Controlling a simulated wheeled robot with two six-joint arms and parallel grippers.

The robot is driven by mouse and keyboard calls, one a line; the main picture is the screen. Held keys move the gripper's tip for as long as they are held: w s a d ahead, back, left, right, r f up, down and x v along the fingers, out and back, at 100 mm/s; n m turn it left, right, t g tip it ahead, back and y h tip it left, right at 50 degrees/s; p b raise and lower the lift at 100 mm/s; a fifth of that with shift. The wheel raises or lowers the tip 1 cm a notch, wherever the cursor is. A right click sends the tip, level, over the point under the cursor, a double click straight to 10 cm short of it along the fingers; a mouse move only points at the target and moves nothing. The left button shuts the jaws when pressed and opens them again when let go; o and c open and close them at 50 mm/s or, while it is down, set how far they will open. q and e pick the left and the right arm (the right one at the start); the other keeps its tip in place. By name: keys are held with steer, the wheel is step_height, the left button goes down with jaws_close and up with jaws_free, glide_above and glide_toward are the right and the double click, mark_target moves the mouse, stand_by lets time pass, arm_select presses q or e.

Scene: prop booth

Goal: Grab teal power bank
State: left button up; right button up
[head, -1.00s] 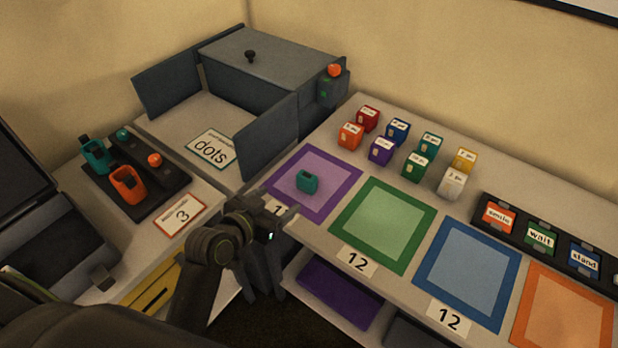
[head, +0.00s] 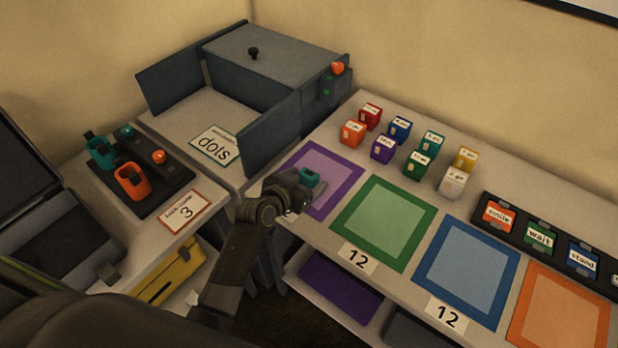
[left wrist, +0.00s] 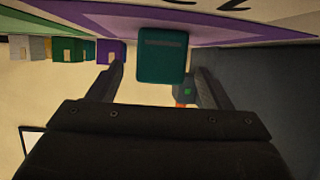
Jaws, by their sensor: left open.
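The teal power bank (head: 309,177) is a small teal block on the purple-bordered mat (head: 342,172), partly hidden by my left gripper in the head view. In the left wrist view the teal power bank (left wrist: 162,58) shows large, between the two fingers. My left gripper (left wrist: 157,72) is open, one finger on each side of the block in that picture, with gaps on both sides. In the head view my left gripper (head: 302,190) is low over the mat, right at the block. My right gripper is not in view.
Several small colored blocks (head: 383,149) stand behind the mats. A green mat (head: 346,235) lies to the right. A grey box with open doors (head: 270,125) stands at the back left. A black tray (head: 185,172) holds orange and teal items at the left.

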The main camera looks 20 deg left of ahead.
arm_select(q)
steer(key=shift+x, duration=1.4)
steer(key=shift+c, duration=0.4)
steer(key=c, duration=1.1)
